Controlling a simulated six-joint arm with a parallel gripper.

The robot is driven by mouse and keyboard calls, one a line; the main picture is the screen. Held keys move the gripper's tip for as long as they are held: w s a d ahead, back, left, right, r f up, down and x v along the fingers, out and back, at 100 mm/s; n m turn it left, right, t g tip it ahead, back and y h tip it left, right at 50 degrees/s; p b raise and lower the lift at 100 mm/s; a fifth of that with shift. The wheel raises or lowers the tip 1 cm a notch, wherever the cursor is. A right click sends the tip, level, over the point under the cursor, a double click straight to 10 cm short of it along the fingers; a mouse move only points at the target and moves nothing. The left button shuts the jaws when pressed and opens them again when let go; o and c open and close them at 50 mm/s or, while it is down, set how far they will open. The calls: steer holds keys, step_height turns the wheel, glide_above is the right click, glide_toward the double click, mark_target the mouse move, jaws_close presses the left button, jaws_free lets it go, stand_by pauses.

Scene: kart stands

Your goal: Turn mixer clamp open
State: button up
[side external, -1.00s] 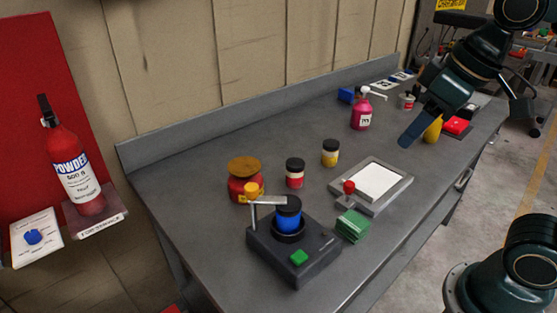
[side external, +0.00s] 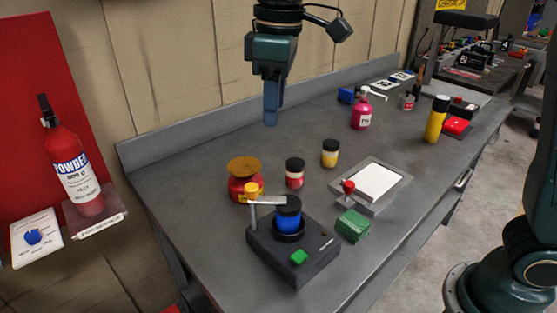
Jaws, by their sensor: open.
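The mixer (side external: 318,258) is a dark box with a green button (side external: 299,257) near the front of the grey bench. A blue jar with a black lid (side external: 288,216) stands in its round holder. My gripper (side external: 271,121) points down above the back of the bench, behind and well above the mixer, touching nothing. Its fingers overlap from this side and look empty.
A red tub with a brown lid (side external: 243,184), a red jar (side external: 295,173) and a yellow jar (side external: 330,154) stand behind the mixer. Green pads (side external: 353,226) and a tray with a red knob (side external: 397,189) lie to its right. A pink pump bottle (side external: 361,112) stands farther back.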

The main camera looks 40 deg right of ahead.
mark_target(251, 186)
steer(key=shift+n+g, duration=0.4)
steer(key=shift+n, duration=0.2)
steer(key=a, duration=0.1)
steer(key=w+a+f, duration=0.1)
steer(key=w+a, duration=0.1)
steer(key=a, duration=0.1)
steer(key=shift+f, duration=0.25)
steer(key=shift+f, duration=0.15)
step_height(251, 186, down, 14)
steer(key=shift+r, duration=0.25)
steer(key=c, duration=1)
